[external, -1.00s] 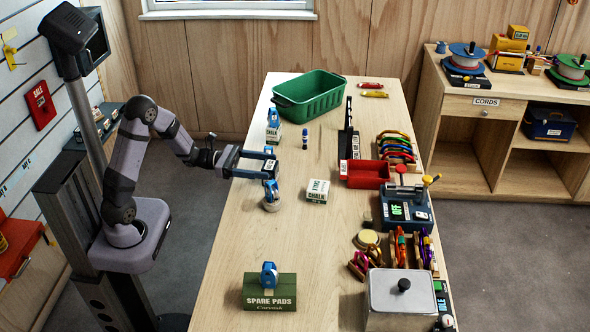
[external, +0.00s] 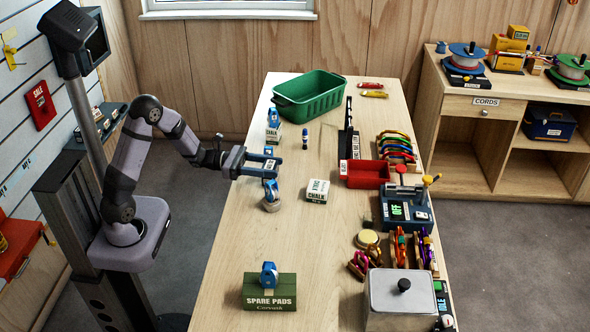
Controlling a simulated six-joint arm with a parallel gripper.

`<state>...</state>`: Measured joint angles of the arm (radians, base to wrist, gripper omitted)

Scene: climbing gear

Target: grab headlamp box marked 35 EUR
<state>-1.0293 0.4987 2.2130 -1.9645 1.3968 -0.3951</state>
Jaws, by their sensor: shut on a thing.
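My gripper (external: 273,166) is over the left side of the wooden table, its fingers closed around a small dark box with a white label (external: 267,166). The fingers hide much of this box, and its price is too small to read. Just below it in the picture, a blue headlamp box (external: 270,188) is on a pale round item (external: 271,204); I cannot tell whether it touches the held box. Another blue headlamp box (external: 273,117) is on a chalk box (external: 272,135) farther back. A third (external: 269,272) is on the green spare pads box (external: 269,292) at the front.
A green crate (external: 309,97) stands at the back of the table. A chalk box (external: 318,191) lies right of my gripper, and a small blue bottle (external: 305,139) stands behind. A red tray (external: 364,174) and other gear line the right edge. The front middle is clear.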

